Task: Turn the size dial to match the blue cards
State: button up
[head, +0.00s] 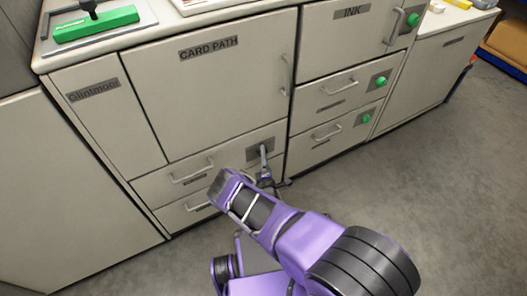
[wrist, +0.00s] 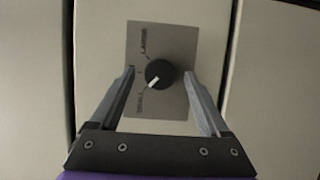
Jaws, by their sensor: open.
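The size dial (wrist: 160,73) is a round black knob with a white pointer line on a grey plate (wrist: 176,36). The labels read "LARGE" at upper left and "SMALL" at lower left; the pointer aims to the lower left, toward "SMALL". My gripper (wrist: 159,77) is open, with one finger on each side of the knob and a gap to each. In the head view the plate (head: 254,142) sits on a drawer front below "CARD PATH", with my gripper (head: 265,160) in front, hiding the knob. I see no blue cards.
The white cabinet carries a "CARD PATH" door (head: 215,85) with drawer handles below it. Green knobs (head: 380,82) mark the drawers under "INK". A tray with a green block (head: 95,27) lies on top. The grey floor (head: 400,210) at right is clear.

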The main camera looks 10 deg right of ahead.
jog(key=shift+w, duration=0.15)
jog(key=shift+c, duration=0.3)
grip_shut()
